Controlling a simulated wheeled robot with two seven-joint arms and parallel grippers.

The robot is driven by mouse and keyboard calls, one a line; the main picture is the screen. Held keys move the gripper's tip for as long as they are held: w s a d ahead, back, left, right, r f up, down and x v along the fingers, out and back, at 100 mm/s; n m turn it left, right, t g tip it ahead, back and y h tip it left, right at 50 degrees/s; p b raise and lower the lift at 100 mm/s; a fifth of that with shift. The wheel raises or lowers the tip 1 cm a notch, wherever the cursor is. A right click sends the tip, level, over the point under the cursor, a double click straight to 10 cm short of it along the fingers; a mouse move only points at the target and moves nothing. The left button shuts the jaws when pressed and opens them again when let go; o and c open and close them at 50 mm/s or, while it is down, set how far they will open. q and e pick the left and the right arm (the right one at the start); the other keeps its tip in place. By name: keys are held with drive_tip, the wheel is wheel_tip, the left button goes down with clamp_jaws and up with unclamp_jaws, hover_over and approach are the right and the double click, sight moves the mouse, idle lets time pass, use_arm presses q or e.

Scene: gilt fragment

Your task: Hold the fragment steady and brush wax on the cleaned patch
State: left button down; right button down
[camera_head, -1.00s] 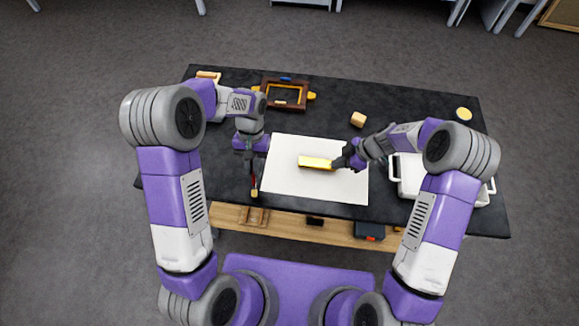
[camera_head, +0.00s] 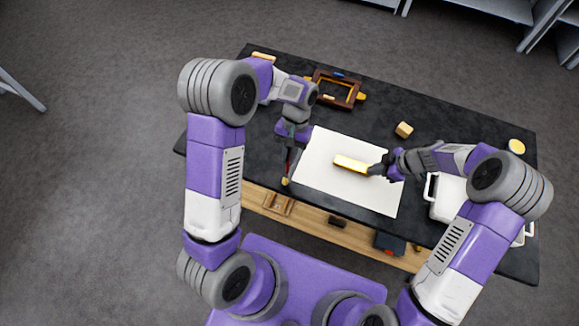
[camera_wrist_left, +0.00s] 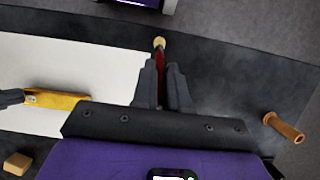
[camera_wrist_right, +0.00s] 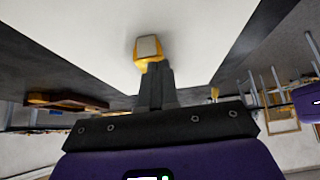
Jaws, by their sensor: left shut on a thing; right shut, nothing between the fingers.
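The fragment, a gilt bar (camera_head: 351,164), lies on a white sheet (camera_head: 325,190) on the dark table. It also shows in the left wrist view (camera_wrist_left: 62,101) and end-on in the right wrist view (camera_wrist_right: 148,48). My right gripper (camera_head: 381,169) is shut with nothing between its fingers, its tips at the fragment's right end; I cannot tell if they press on it. My left gripper (camera_head: 289,157) is shut on a brush (camera_wrist_left: 160,52) with a red handle and pale yellow tip. The brush points down beside the sheet's left edge, apart from the fragment. No cleaned patch is distinguishable.
A brown wooden frame (camera_head: 318,90) lies at the back. A small wooden block (camera_head: 404,130) and a yellow disc (camera_head: 517,146) lie to the right. A white tray (camera_head: 437,208) stands partly under my right arm. A wooden shelf (camera_head: 315,223) runs along the front edge.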

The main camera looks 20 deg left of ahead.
use_arm(q)
drive_tip(key=shift+w, duration=0.1)
drive_tip(key=w+d+r+m+t, duration=0.4)
drive_tip(key=w+d+r+m, duration=0.5)
drive_tip(key=d, duration=0.4)
drive_tip(key=shift+w+r, duration=0.3)
drive_tip(key=shift+r, duration=0.15)
